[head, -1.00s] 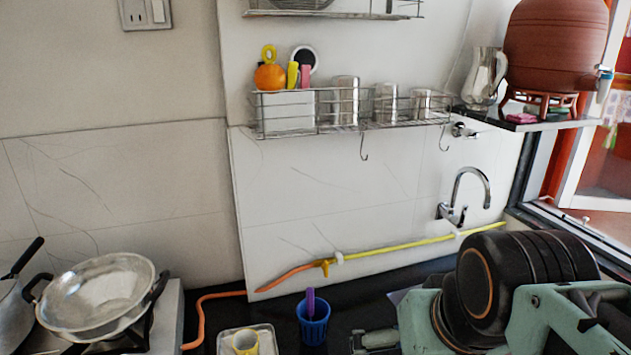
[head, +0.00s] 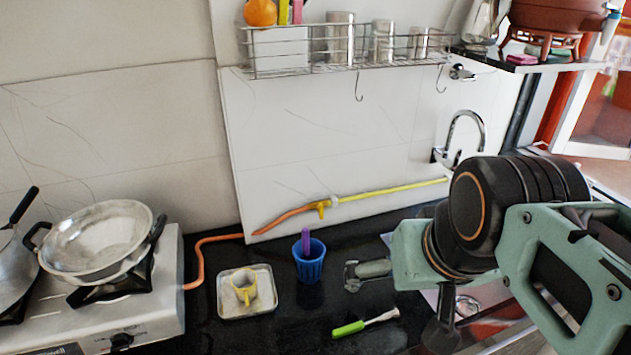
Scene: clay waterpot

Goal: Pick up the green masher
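A tool with a bright green handle (head: 348,328) and a thin pale metal shaft lies on the black counter, below the blue cup; I take it for the green masher. Its shaft points right, towards my arm, and its head cannot be made out. My teal and black arm fills the right side of the head view. A dark part of it hangs just right of the shaft. A grey forked piece (head: 366,272) shows left of the arm's teal block; I cannot tell whether it is part of my gripper. My gripper's fingers cannot be made out clearly, and no hold on the masher shows.
A blue cup (head: 310,265) holding a purple-handled tool stands behind the masher. A stove (head: 160,300) with a pan (head: 100,238) is further left. A sink (head: 467,305) shows behind my arm.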

